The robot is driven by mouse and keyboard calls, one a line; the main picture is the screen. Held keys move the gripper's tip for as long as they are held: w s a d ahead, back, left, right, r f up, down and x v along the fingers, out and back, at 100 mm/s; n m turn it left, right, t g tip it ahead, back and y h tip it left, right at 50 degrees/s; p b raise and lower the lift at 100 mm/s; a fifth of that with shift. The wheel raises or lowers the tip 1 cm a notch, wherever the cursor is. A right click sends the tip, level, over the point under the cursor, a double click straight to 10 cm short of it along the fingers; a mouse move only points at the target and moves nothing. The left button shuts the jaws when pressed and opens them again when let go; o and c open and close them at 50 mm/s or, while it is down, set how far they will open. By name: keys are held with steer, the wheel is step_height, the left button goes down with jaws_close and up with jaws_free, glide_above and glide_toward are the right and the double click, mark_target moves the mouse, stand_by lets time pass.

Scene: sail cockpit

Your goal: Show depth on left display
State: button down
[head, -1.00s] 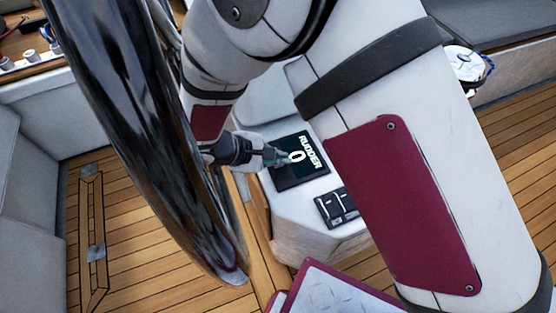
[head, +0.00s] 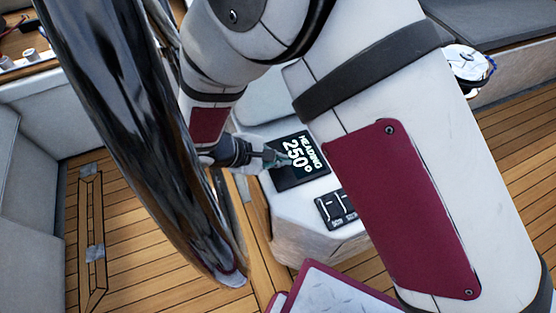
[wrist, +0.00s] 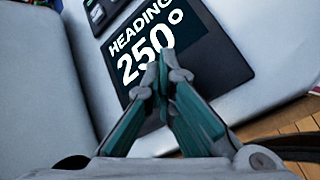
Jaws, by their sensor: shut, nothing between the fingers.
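A black square display (head: 304,172) on the white console reads "HEADING 250°" in white letters. In the wrist view the same display (wrist: 215,60) fills the upper middle and shows the same reading. My gripper (head: 284,158) is at the display's left edge in the head view. In the wrist view my gripper (wrist: 162,68) has its greenish fingertips together, with nothing between them, over the lower part of the digits. I cannot tell whether the tips touch the screen. The fingers hide part of the display.
A small dark switch panel (head: 336,209) sits on the console beside the display. A large dark glossy wheel rim (head: 130,120) stands close on the left. Wooden deck (head: 140,240) lies below, with grey seats (head: 25,190) at the left.

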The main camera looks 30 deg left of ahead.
steer(key=shift+r, duration=0.1)
steer(key=shift+r+p, duration=0.4)
steer(key=shift+r, duration=0.4)
steer(key=shift+r, duration=0.1)
step_height(320, 180, up, 5)
steer(key=shift+f+p, duration=0.1)
steer(key=shift+p, duration=1.15)
stand_by(1.0)
